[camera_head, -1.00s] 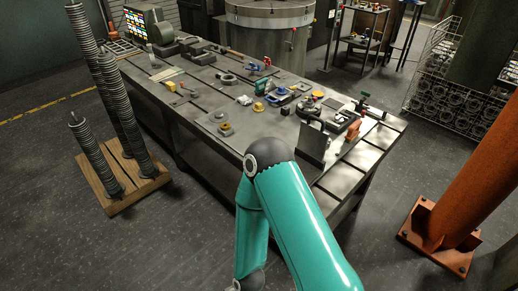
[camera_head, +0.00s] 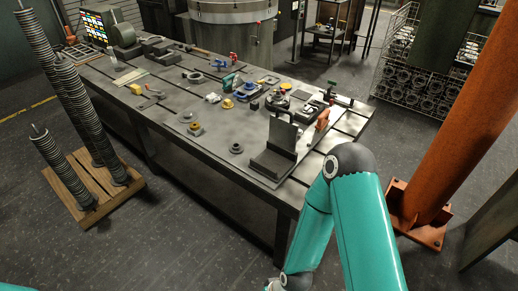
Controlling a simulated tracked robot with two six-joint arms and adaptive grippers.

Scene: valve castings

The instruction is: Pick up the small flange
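Several small round parts lie on the dark workbench (camera_head: 225,165), and I cannot tell for sure which is the small flange. A small grey round part with a raised centre (camera_head: 236,148) lies near the front edge, left of the angle plate. A yellowish round part (camera_head: 195,128) and a grey ring (camera_head: 187,117) lie on a plate further left. A larger grey ring (camera_head: 195,78) lies further back. My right arm's teal links rise at the lower right, in front of the bench. Neither gripper is in view.
A dark angle plate (camera_head: 280,138) stands at the bench's near right. Blue, red and yellow parts crowd behind it. Left of the bench, a wooden pallet (camera_head: 110,195) holds stacked discs. An orange column (camera_head: 450,125) stands at right. The near floor is clear.

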